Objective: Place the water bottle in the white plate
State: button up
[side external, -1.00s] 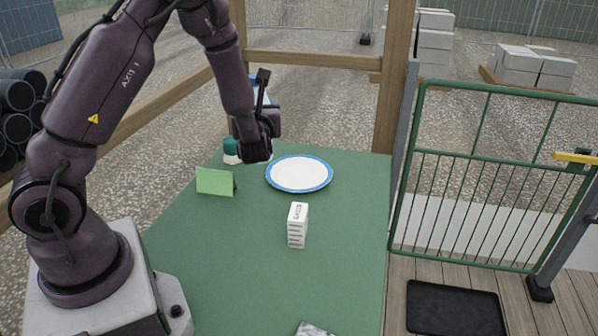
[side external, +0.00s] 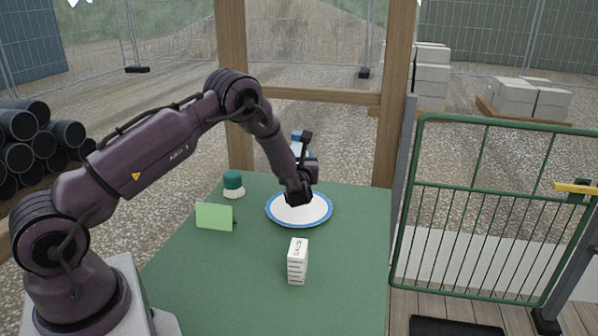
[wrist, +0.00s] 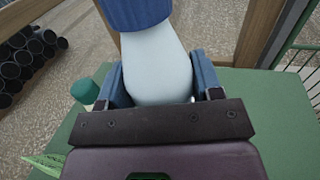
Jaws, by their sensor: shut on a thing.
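The water bottle (wrist: 155,60) is pale white with a blue part at its far end, and sits between my fingers in the wrist view. In the side view it is mostly hidden behind my wrist; a blue and pale part (side external: 297,147) shows above. My gripper (side external: 299,193) is shut on the bottle; its blue fingers (wrist: 160,84) press on both sides. The white plate (side external: 277,209) with a blue rim lies on the green table. My gripper appears over the plate's back part in the side view; its height above the plate is unclear. The plate is not visible in the wrist view.
A green-capped jar (side external: 233,183) stands left of the plate, with a light green card (side external: 214,217) in front of it. A white printed box (side external: 297,262) stands upright in front of the plate. Wooden posts (side external: 397,110) rise behind the table. The table's left front is clear.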

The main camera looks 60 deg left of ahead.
jog(key=shift+w+a+f, duration=0.1)
jog(key=shift+f, duration=0.8)
jog(key=shift+w+a+f, duration=0.1)
jog(key=shift+f, duration=0.85)
jog(key=o, duration=1.2)
jog(key=shift+f, duration=0.15)
